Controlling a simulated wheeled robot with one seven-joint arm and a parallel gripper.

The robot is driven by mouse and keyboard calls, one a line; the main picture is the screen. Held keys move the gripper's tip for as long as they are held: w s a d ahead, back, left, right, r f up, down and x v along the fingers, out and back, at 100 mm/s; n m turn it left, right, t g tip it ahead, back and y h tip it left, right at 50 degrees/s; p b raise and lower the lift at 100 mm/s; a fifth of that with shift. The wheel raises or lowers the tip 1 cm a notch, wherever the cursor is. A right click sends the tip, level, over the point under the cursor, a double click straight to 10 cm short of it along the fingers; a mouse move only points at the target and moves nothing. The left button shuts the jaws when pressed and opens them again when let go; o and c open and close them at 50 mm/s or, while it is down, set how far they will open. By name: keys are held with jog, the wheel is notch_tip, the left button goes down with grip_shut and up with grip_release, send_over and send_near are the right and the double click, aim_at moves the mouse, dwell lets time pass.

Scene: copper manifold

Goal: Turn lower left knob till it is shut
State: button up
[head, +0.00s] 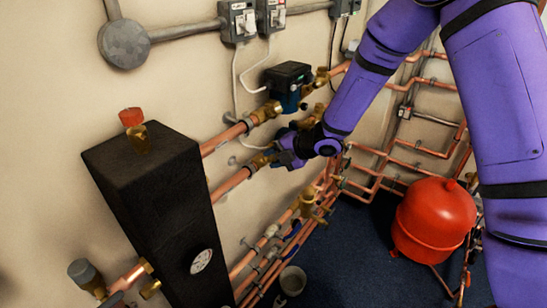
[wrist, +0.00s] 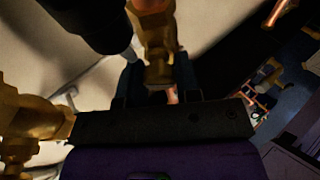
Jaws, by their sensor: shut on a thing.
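My gripper (head: 281,156) is at the brass valve (head: 260,161) on the lower of the two copper pipes right of the black box. In the wrist view, the dark fingers of my gripper (wrist: 158,85) stand on either side of a brass part (wrist: 158,68) and are shut on it. It appears to be the lower left knob, but the fingers hide much of its shape. How far it is turned cannot be told. Another brass fitting (wrist: 30,118) shows at the left of the wrist view.
The upper pipe carries a brass valve (head: 267,112) and a dark pump (head: 287,82) just above my gripper. A tall black box (head: 150,190) with a gauge (head: 201,261) stands at left. A red tank (head: 434,220) stands at right. Lower pipes and valves (head: 306,201) run below.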

jog(key=shift+n+h, duration=0.3)
jog(key=shift+n, duration=0.9)
jog(key=o, duration=0.9)
jog(key=v, duration=1)
jog(key=shift+d+r, duration=0.25)
jog(key=shift+d, duration=0.05)
